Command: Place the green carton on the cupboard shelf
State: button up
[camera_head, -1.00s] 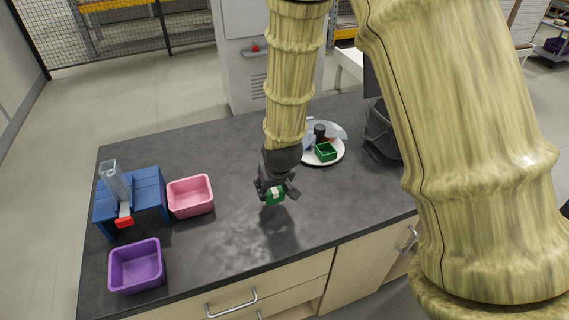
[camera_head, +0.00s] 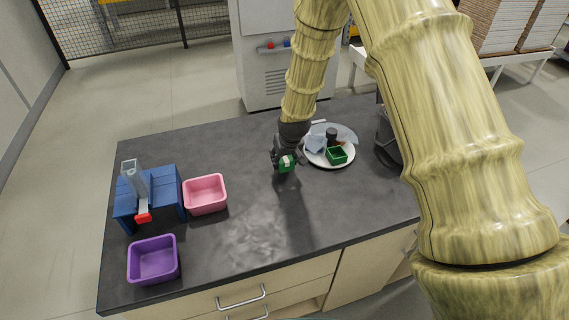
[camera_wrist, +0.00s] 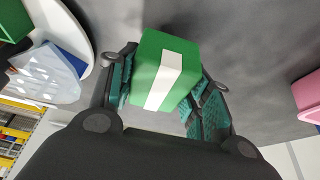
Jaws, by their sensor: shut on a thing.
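The green carton (camera_head: 287,164) with a white band is held in my gripper (camera_head: 285,160) above the dark countertop. In the wrist view the carton (camera_wrist: 165,72) sits between the two teal-padded fingers of my gripper (camera_wrist: 163,88), which are shut on it. The carton looks tilted in that view. The cupboard under the counter shows pale fronts (camera_head: 345,285) with metal handles and a dark opening near the bottom edge; its inside is mostly hidden.
A white plate (camera_head: 346,159) with a small green box (camera_head: 337,155), a dark cylinder and a bluish cloth lies right of my gripper. The counter's (camera_head: 250,225) front middle is clear.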

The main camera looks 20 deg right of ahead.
jog(key=shift+f+p, duration=0.7)
jog(key=shift+f, duration=0.95)
jog(key=shift+f, duration=0.15)
jog(key=o, duration=1)
